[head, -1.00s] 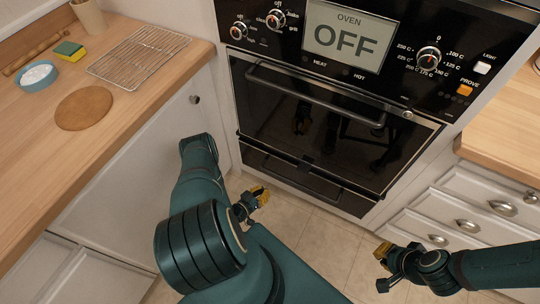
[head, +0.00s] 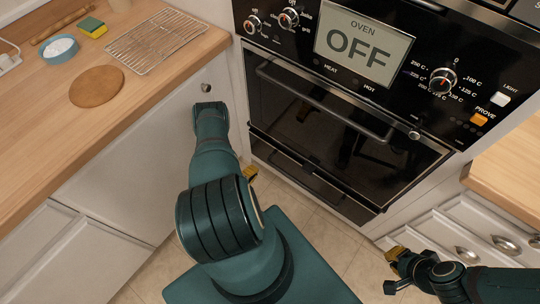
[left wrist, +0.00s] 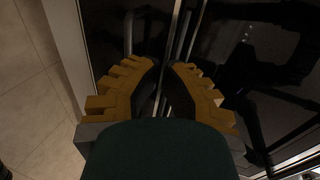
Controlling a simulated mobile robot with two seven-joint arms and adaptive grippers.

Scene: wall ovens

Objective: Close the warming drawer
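The warming drawer (head: 335,196) is the black panel low under the oven door in the head view, with a dark bar handle (head: 300,166) along it. I cannot tell how far it stands out. My left gripper (head: 250,173) is by the drawer's left end, mostly hidden behind my arm. In the left wrist view its two yellow fingers (left wrist: 163,66) are apart, with nothing seen between them, in front of dark glossy panels and a narrow vertical strip. My right gripper (head: 396,256) is low at the right, clear of the drawer; its finger gap is unclear.
The oven door (head: 345,125) with its long handle (head: 325,100) is above the drawer. White cupboards (head: 140,160) stand left and white drawers (head: 470,235) right. Tiled floor (head: 325,235) shows in front. The left counter (head: 150,85) holds a rack, board, bowl and sponge.

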